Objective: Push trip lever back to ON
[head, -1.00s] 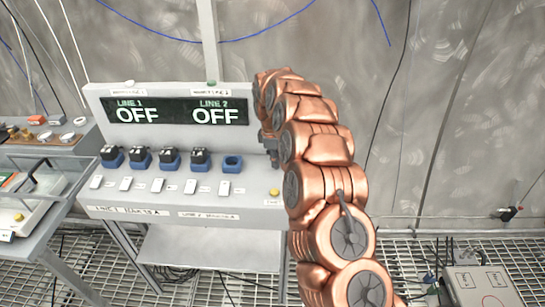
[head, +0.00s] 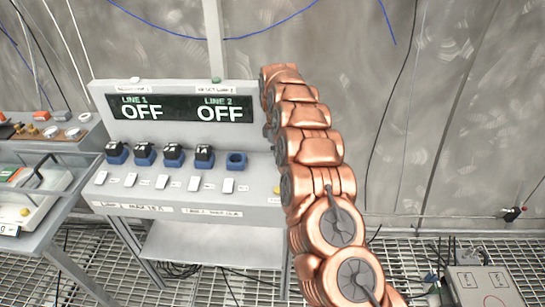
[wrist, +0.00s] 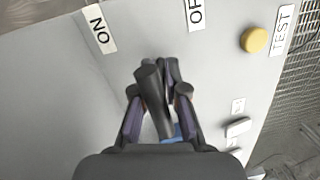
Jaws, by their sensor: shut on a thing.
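In the wrist view my gripper (wrist: 159,92) is shut on the dark trip lever (wrist: 152,88), which stands between its two fingers. The lever's end shows below and between the ON label (wrist: 98,29) at upper left and the OFF label (wrist: 195,14) at upper right. Its base is hidden by my gripper. In the head view my copper arm covers the lever and nearly all of my gripper at the right end of the grey console (head: 185,212). The display (head: 182,108) reads OFF for both LINE 1 and LINE 2.
A yellow TEST button (wrist: 255,40) sits right of the lever. Several black-topped blue sockets (head: 173,154) and white rocker switches (head: 162,181) line the console. A side bench (head: 45,195) stands left, a grey box (head: 480,285) at lower right.

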